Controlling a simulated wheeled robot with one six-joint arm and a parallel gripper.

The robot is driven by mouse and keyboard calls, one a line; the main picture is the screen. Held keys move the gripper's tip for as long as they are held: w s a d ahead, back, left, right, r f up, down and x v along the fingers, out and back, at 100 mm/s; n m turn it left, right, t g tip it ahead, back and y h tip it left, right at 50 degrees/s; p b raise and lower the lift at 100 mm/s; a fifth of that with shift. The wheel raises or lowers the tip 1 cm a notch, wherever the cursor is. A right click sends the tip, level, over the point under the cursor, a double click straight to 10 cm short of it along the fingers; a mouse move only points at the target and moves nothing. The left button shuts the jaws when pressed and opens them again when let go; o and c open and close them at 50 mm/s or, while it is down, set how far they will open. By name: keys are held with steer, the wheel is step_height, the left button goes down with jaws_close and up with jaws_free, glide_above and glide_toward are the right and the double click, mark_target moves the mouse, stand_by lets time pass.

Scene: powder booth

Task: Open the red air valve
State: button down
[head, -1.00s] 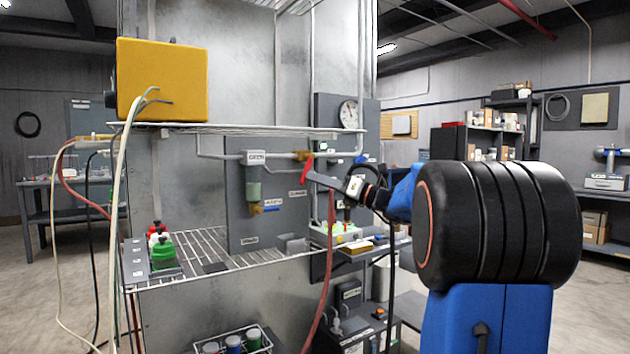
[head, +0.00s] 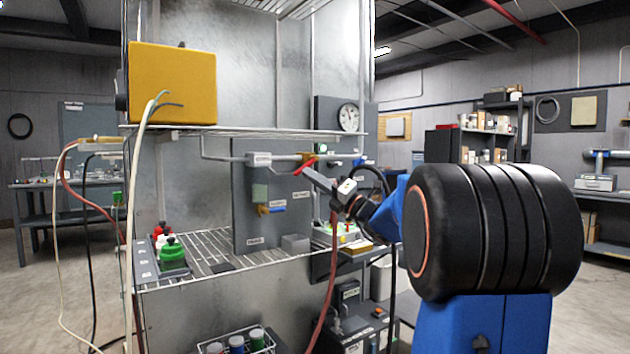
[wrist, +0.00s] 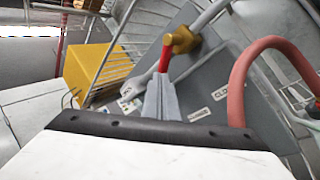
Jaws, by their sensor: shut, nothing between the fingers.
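The red valve handle (head: 306,167) sits on a brass valve body (head: 309,157) in the pipe run on the grey panel. It slants down to the left in the head view. In the wrist view the red handle (wrist: 165,54) leads from the brass body (wrist: 183,40) towards my fingertips. My gripper (head: 307,173) is shut and empty, with its tips at the handle's free end. In the wrist view the fingers (wrist: 164,80) overlap the handle's end. I cannot tell whether they touch it. A label beginning "CLO" (wrist: 224,90) is on the panel to the right.
A yellow box (head: 172,84) stands on the upper wire shelf. A red hose (wrist: 240,80) arches close to the right of my fingers. A blue-handled valve (head: 271,210) is lower on the panel. Green and red-topped items (head: 172,253) stand on the lower rack.

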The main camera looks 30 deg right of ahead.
steer(key=shift+a+r, duration=0.95)
steer(key=shift+r, duration=0.55)
steer(key=shift+s+f, duration=0.1)
